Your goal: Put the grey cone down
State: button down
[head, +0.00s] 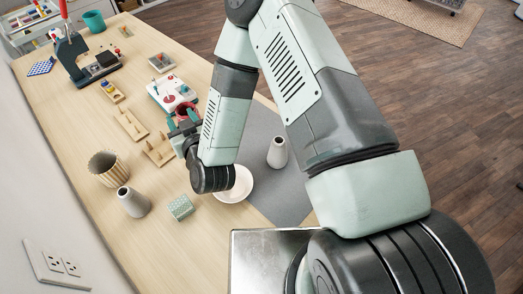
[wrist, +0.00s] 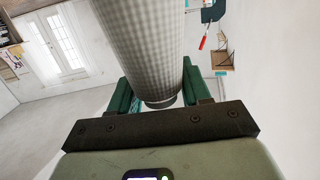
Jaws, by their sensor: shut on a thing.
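My gripper (wrist: 157,92) is shut on a grey cone with a fine checked surface (wrist: 145,45). In the wrist view the cone stands between the two green fingers, and its narrower end shows near the palm. Whether the held cone touches the table cannot be told.
On the wooden table (head: 75,125), a pale cone (head: 277,153) stands on the grey mat (head: 262,127), and another (head: 133,202) stands at left near a striped pot (head: 108,169). A white dish (head: 238,186) and green box (head: 181,207) lie close to my wrist.

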jog(key=w+d+r+m+t+h, duration=0.1)
jog(key=w+d+r+m+h, duration=0.1)
jog(key=w+d+m+h, duration=0.25)
jog(key=w+d+r+m+t+h, duration=0.1)
jog(key=w+d+r+m+h, duration=0.1)
jog(key=d+m+h, duration=0.45)
notch_tip(320, 180, down, 10)
jog(key=a+n+h, duration=0.1)
jog(key=n, duration=0.1)
jog(key=shift+s, duration=0.2)
jog(key=shift+a, duration=0.1)
jog(key=shift+f+g, duration=0.1)
jog(key=shift+g, duration=0.2)
jog(key=c, duration=0.5)
grip_release()
